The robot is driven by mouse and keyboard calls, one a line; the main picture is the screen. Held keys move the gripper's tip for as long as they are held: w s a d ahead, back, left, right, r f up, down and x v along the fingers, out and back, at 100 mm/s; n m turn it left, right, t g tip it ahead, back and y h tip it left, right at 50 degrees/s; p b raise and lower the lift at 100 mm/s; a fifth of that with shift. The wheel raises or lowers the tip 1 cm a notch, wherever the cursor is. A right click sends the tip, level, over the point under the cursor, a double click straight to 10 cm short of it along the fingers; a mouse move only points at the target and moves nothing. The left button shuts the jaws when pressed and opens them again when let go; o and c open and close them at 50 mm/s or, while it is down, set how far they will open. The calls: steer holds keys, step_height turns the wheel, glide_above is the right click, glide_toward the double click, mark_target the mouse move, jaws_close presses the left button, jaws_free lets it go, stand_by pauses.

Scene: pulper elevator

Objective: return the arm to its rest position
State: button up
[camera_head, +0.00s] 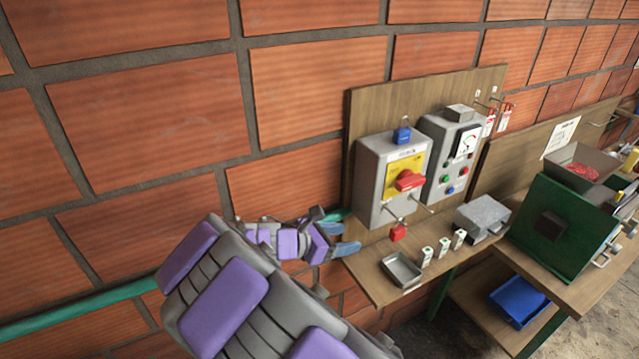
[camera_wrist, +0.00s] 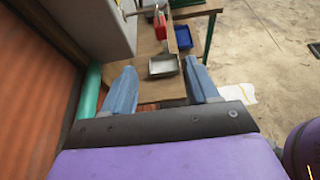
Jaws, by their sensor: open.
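My gripper (camera_head: 338,238) is in the head view left of the grey switch box, close to the left end of the wooden shelf. In the wrist view my gripper (camera_wrist: 163,92) has its two blue fingers spread apart, with nothing held between them. My purple and grey arm fills the lower middle of the head view, stretched out along the brick wall. In the wrist view a small metal tray (camera_wrist: 163,67) on the shelf shows beyond the fingertips, in the gap between them.
A switch box (camera_head: 396,180) with a red handle and a control panel (camera_head: 448,160) are on the wooden board. The shelf (camera_head: 375,282) holds a tray (camera_head: 401,270) and small cartons. A green machine (camera_head: 562,225) stands at right. A green pipe (camera_head: 75,309) runs along the wall.

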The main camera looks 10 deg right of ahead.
steer(key=s+d+f+m+g+y+b, duration=0.1)
steer(key=s+d+m+g+y+b, duration=0.15)
steer(key=s+d+m, duration=0.5)
steer(key=s+d+f+m+g+y+b, duration=0.25)
steer(key=s+m+g, duration=0.2)
steer(key=s, duration=0.55)
steer(key=s+a+f+m+y+b, duration=0.3)
steer(key=s+a+m+y, duration=0.1)
steer(key=s, duration=0.5)
steer(key=s+a+f+m+y+b, duration=0.3)
steer(key=s+a+m, duration=0.2)
steer(key=s, duration=0.4)
steer(key=shift+s+f+m+t+y+b, duration=0.2)
steer(key=shift+m+t+y+b, duration=0.1)
steer(key=shift+m+y, duration=0.15)
